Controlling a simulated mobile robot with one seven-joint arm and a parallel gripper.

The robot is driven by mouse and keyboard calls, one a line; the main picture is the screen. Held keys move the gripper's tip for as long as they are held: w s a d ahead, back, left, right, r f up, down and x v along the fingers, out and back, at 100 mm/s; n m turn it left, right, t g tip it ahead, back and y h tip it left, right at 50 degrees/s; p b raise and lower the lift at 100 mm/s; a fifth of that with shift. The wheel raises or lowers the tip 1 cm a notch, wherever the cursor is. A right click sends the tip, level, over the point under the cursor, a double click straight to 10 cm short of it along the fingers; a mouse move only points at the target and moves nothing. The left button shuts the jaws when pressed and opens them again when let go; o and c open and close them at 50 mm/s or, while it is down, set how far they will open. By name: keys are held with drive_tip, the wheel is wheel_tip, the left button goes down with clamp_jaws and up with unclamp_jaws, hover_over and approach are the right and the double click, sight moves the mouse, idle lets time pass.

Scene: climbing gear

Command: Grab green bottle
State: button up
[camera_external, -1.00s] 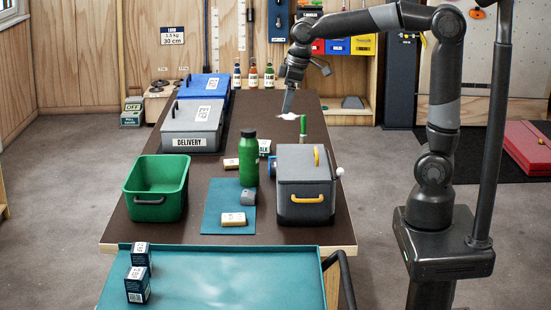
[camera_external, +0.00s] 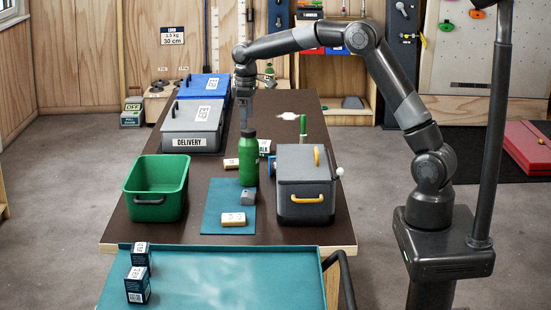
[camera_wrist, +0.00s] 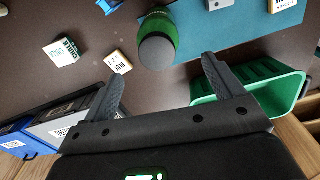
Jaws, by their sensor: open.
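The green bottle (camera_external: 248,165) with a dark grey cap stands upright on the dark table, at the top edge of a teal mat. My gripper (camera_external: 246,118) is above and behind the bottle in the external view, pointing down, its tips close to the cap. In the wrist view the bottle (camera_wrist: 158,40) is seen from above, its cap beyond my open gripper (camera_wrist: 163,75) and roughly centred between the two spread fingers. Nothing is between the fingers; I see a gap between them and the bottle.
A green bin (camera_external: 157,190) stands left of the bottle and a grey box (camera_external: 306,190) with yellow handles stands right. A small block (camera_external: 231,163) lies close beside the bottle. Other blocks (camera_external: 233,219) lie on the teal mat (camera_external: 212,205). A grey delivery box (camera_external: 190,127) stands farther back.

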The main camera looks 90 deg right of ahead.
sight(248, 140)
drive_tip(key=f, duration=0.9)
drive_tip(key=shift+s+d, duration=0.1)
drive_tip(key=shift+s, duration=0.1)
drive_tip(key=c, duration=1.6)
drive_tip(key=shift+r, duration=0.1)
